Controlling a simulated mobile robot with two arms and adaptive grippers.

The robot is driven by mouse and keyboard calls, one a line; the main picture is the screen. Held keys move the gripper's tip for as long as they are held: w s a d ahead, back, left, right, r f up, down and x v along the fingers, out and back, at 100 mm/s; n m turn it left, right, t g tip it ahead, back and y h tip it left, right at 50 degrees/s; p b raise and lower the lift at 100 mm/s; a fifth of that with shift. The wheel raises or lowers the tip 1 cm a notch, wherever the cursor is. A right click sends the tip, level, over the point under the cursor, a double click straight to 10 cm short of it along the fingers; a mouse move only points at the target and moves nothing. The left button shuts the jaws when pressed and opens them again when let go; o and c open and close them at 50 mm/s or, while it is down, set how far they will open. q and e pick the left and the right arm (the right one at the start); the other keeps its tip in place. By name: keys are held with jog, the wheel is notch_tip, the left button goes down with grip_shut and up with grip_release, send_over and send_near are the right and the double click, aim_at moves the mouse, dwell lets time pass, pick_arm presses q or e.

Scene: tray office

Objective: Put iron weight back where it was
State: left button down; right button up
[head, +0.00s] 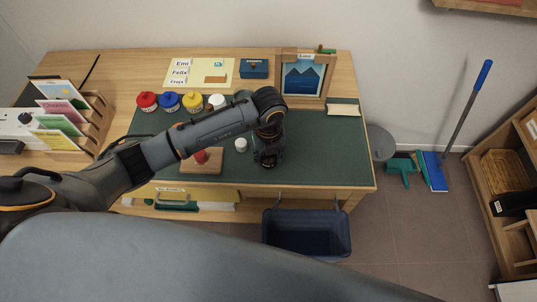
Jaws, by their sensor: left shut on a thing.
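My left gripper (267,158) points down over the right half of the dark green desk mat (315,150). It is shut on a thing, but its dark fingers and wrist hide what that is. I cannot make out an iron weight anywhere apart from the gripper. A small white round piece (241,145) stands on the mat just left of the gripper. A wooden board (214,167) with a red piece (201,157) lies further left, partly behind my arm. My right gripper is not in view.
Red (147,101), blue (169,101), yellow (192,101) and white (216,101) pots line the mat's back edge. A framed picture (303,78) stands at the back right. A blue bin (307,233) is below the desk's front edge. The mat's right part is clear.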

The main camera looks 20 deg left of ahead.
pick_arm(q)
jog(key=shift+f, duration=0.15)
jog(key=c, duration=0.8)
grip_release()
jog(key=shift+o, duration=0.2)
notch_tip(320, 180, up, 12)
jog(key=shift+r+b, duration=0.15)
jog(key=shift+b, duration=0.35)
